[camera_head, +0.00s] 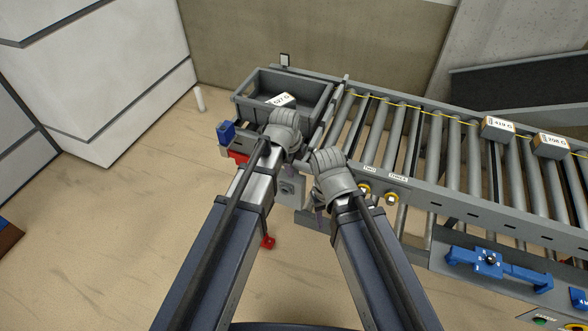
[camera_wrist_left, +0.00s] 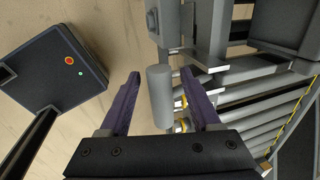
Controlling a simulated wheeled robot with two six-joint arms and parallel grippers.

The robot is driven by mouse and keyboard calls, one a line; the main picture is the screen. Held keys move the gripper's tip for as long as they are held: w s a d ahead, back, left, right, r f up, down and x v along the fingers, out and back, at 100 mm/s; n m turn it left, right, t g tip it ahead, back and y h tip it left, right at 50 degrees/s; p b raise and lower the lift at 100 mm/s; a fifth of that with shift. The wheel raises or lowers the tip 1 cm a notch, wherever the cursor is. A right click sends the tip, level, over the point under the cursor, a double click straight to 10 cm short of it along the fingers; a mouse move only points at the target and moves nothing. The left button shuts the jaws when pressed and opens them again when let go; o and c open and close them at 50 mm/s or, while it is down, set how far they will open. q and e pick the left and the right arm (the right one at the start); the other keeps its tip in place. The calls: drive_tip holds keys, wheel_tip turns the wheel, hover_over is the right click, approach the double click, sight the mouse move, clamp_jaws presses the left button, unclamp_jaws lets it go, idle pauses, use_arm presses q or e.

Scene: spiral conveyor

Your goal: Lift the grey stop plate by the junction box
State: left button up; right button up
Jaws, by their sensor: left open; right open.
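A grey upright plate (camera_head: 334,100) stands at the end of the rollers, beside the grey tote; I take it for the stop plate. A light grey plate (camera_wrist_left: 203,32) also shows in the left wrist view. A small grey box (camera_head: 288,188), likely the junction box, sits below the grippers. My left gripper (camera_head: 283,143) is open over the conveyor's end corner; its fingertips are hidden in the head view. In the left wrist view its purple fingers (camera_wrist_left: 160,73) stand apart, with a light grey cylinder (camera_wrist_left: 160,98) between them in the picture; contact cannot be told. My right gripper (camera_head: 325,200) is open beside the conveyor's near side.
The grey tote (camera_head: 255,82) holds a labelled carton (camera_head: 280,100). Two more labelled cartons (camera_head: 497,130) (camera_head: 550,146) stand on the rollers (camera_head: 452,150) at the right. A blue fixture (camera_head: 488,262) is on the near side.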

use_arm(q)
clamp_jaws()
idle(0.6)
idle(0.9)
